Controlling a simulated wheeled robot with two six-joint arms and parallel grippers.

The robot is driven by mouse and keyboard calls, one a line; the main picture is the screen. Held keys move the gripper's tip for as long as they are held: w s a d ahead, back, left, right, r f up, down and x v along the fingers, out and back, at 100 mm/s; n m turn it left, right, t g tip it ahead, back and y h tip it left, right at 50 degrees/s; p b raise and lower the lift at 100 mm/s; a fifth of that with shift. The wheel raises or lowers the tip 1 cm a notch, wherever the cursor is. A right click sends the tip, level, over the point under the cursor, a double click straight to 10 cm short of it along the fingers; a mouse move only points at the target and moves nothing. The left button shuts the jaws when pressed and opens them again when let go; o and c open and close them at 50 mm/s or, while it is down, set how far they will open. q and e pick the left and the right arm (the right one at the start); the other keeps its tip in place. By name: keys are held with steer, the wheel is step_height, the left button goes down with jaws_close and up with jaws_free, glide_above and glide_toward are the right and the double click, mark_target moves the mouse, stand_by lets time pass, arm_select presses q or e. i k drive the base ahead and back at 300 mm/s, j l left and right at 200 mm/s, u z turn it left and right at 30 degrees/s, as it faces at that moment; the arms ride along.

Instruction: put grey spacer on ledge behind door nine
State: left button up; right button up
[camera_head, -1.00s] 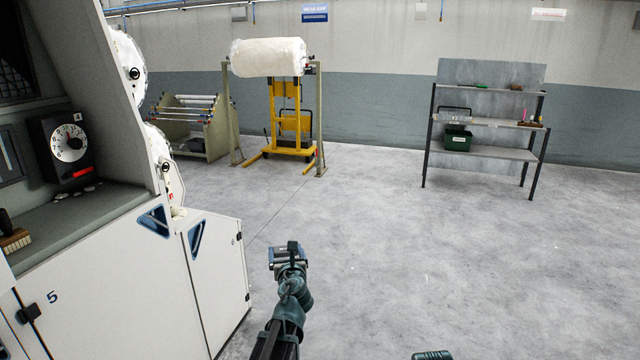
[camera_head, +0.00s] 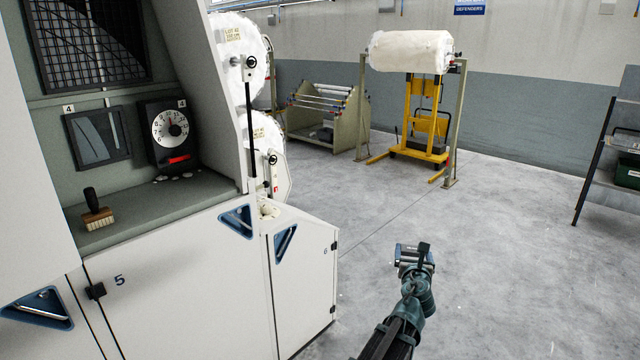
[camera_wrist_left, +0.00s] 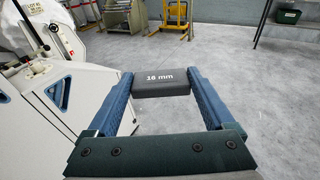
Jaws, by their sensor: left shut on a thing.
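The grey spacer (camera_wrist_left: 150,87) is a dark block marked "16 mm", seen in the left wrist view. My left gripper (camera_head: 414,256) is shut on it, with a blue finger at each end of the block. In the head view, the gripper is over the open floor, right of the white machine, and the spacer is too small to make out clearly. Door 5 (camera_head: 190,290) and door 6 (camera_head: 305,280) are on the white machine at left and look shut. No door marked nine and no ledge behind one shows. My right gripper is out of view.
A brush (camera_head: 97,212) lies on the machine's grey shelf, near a dial (camera_head: 170,129). A yellow lift truck (camera_head: 421,125) below a white roll (camera_head: 410,51), a rod rack (camera_head: 325,115) and a shelf unit (camera_head: 608,185) stand farther back. The grey floor between is clear.

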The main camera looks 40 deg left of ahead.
mark_target(137, 209)
steer(key=u, duration=1.15)
